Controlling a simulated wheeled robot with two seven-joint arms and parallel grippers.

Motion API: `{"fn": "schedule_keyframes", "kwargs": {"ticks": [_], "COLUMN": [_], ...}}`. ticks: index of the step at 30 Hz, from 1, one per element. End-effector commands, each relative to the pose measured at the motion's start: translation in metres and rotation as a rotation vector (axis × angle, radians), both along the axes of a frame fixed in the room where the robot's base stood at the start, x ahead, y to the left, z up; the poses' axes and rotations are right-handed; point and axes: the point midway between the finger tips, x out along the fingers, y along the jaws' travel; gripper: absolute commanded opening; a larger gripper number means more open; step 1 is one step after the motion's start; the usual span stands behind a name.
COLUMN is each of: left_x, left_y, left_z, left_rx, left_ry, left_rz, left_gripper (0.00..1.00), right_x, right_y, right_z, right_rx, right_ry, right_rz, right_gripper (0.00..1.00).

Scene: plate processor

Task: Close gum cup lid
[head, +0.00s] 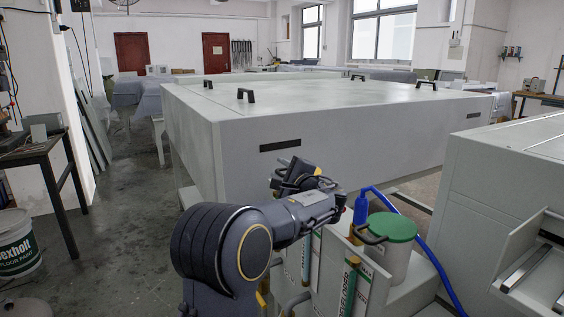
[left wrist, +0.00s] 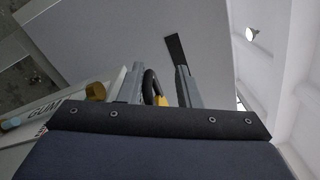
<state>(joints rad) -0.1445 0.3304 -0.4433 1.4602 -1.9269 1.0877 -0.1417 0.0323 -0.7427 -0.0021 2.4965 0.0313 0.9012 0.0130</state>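A green lid (head: 392,227) lies about level over the top of a pale cup (head: 395,258), right of my left arm in the head view. I cannot tell whether it sits fully down. A dark curved handle (head: 370,238) shows at the lid's left side. My left gripper (head: 297,173) is up and left of the cup, apart from the lid. In the left wrist view its two fingers (left wrist: 160,88) stand apart. A black curved piece (left wrist: 150,82) with yellow shows between them; I cannot tell whether they touch it. The right gripper is out of view.
A blue bottle-like fitting (head: 361,207) and blue hose (head: 425,240) stand beside the cup. Labelled tubes (head: 348,287) are in front. A large grey machine (head: 300,110) fills the area behind, with another cabinet (head: 500,180) right.

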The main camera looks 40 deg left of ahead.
Motion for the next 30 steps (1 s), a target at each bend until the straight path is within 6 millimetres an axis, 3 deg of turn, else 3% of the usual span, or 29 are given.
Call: {"fn": "schedule_keyframes", "kwargs": {"ticks": [5,14,22,30], "left_x": [0.000,-0.034,-0.073,-0.093], "left_y": [-0.001,-0.038,-0.080,-0.101], "left_z": [0.034,0.090,0.113,0.125], "left_rx": [0.001,-0.002,-0.001,0.000], "left_ry": [-0.004,-0.005,-0.002,0.000], "left_rz": [-0.002,-0.005,-0.005,-0.002], "left_gripper": [0.31,0.31,0.31,0.31], "right_x": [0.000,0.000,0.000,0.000], "right_y": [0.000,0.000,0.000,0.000], "right_z": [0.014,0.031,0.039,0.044], "right_rx": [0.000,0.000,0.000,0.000], "right_ry": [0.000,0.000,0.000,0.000], "right_rz": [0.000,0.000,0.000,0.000], "right_gripper": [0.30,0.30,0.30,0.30]}}
